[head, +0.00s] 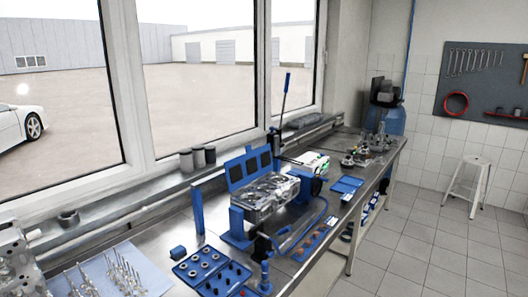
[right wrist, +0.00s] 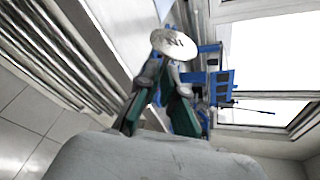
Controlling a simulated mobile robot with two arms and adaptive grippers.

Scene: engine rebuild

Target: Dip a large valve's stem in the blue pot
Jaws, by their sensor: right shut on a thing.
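In the right wrist view my right gripper (right wrist: 158,88) is shut on a valve (right wrist: 174,44). The valve's pale round head sticks out beyond the fingertips, and its stem is mostly hidden between the fingers. Neither gripper shows in the head view. Near the front edge of the bench in the head view stands a small blue upright thing (head: 265,284), cut off by the lower edge. I cannot tell whether it is the blue pot. Several valves (head: 122,272) stand on a pale blue mat (head: 150,258) at the lower left.
A metal cylinder head (head: 270,196) sits in a blue fixture (head: 235,235) with a raised lever (head: 285,92). Blue trays (head: 187,268) with small parts lie at the front of the bench. Grey cylinders (head: 198,157) stand on the sill. The tiled floor at right is open around a stool (head: 468,180).

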